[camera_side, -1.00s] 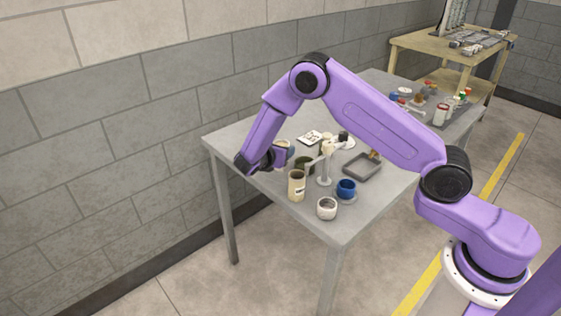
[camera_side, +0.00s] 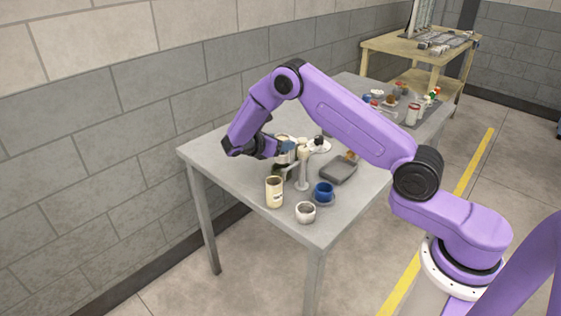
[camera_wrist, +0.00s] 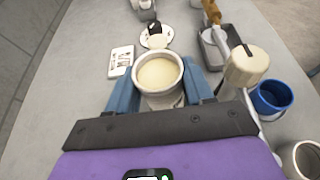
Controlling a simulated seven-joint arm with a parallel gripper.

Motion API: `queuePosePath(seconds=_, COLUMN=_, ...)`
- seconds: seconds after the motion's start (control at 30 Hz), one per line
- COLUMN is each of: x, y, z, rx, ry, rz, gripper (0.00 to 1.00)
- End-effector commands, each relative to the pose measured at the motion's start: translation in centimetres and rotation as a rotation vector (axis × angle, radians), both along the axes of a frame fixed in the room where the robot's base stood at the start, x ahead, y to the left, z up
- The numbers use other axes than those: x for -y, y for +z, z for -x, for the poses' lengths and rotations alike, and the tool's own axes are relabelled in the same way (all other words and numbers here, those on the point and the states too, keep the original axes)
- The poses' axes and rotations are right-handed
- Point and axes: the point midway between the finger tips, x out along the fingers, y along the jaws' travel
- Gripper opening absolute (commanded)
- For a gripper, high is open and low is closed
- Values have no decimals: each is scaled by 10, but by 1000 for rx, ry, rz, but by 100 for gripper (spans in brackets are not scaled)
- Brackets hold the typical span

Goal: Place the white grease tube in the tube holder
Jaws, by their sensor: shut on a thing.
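A white, round, open-topped container (camera_wrist: 160,75) with cream-coloured contents stands upright between my fingers. It also shows in the side view (camera_side: 285,152). My gripper (camera_wrist: 159,90) is shut on it, one blue finger on each side; it also shows in the side view (camera_side: 278,150). I cannot tell whether this container is the grease tube. A cream cylinder (camera_side: 274,192) with a dark label stands near the table's front left. A pale stand (camera_side: 303,168) rises right of my gripper; its top (camera_wrist: 246,66) is close to my right finger. I cannot tell which thing is the tube holder.
A blue cup (camera_side: 323,192) and a white cup (camera_side: 305,212) stand near the front corner of the grey table (camera_side: 225,150). A grey tray (camera_side: 339,170) lies behind the stand. A white card (camera_wrist: 121,61) lies left of the held container. A dark can (camera_side: 281,172) sits below my gripper.

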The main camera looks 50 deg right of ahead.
Motion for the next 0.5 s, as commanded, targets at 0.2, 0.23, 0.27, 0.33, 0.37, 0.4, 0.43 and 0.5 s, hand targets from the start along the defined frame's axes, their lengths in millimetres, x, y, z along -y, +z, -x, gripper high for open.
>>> queuePosePath(seconds=0.2, x=0, y=-21, z=0, rx=0, ry=1, rz=1, gripper=18)
queuePosePath(seconds=0.23, x=0, y=-24, z=0, rx=0, ry=1, rz=1, gripper=18)
queuePosePath(seconds=0.27, x=0, y=-28, z=0, rx=0, ry=1, rz=1, gripper=18)
queuePosePath(seconds=0.33, x=0, y=-38, z=0, rx=-2, ry=1, rz=1, gripper=18)
queuePosePath(seconds=0.37, x=0, y=-42, z=0, rx=-1, ry=2, rz=1, gripper=18)
queuePosePath(seconds=0.4, x=0, y=-47, z=0, rx=-1, ry=1, rz=1, gripper=18)
queuePosePath(seconds=0.43, x=0, y=-50, z=0, rx=0, ry=1, rz=1, gripper=18)
queuePosePath(seconds=0.5, x=0, y=-55, z=0, rx=0, ry=1, rz=1, gripper=18)
